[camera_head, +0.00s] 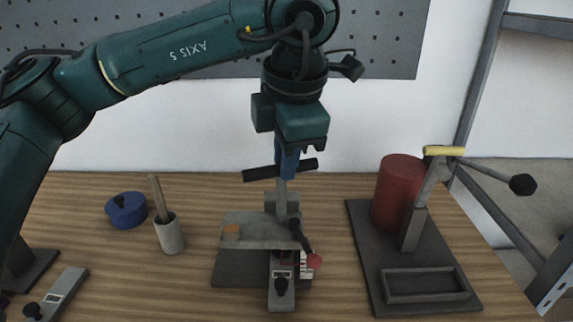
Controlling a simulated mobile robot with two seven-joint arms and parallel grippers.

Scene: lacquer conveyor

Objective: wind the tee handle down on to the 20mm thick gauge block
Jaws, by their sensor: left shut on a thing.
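My left gripper (288,163) reaches straight down from above, its blue fingers shut on the dark tee handle (263,173). The tee handle's bar lies roughly crosswise, its right end slightly higher. It sits at the top of an upright grey post (281,200) on a small bench fixture with a grey plate (250,233) and dark base (237,268). I cannot clearly pick out the 20mm gauge block; the area under the post is partly hidden by the fixture's parts. My right gripper is not in view.
A dark lever with a red knob (315,261) leans at the fixture's front right. To the left stand a grey cup (170,237) with a wooden stick and a blue round pot (126,211). To the right, a dark-based stand (423,300) holds a red cylinder (397,190) and a long lever.

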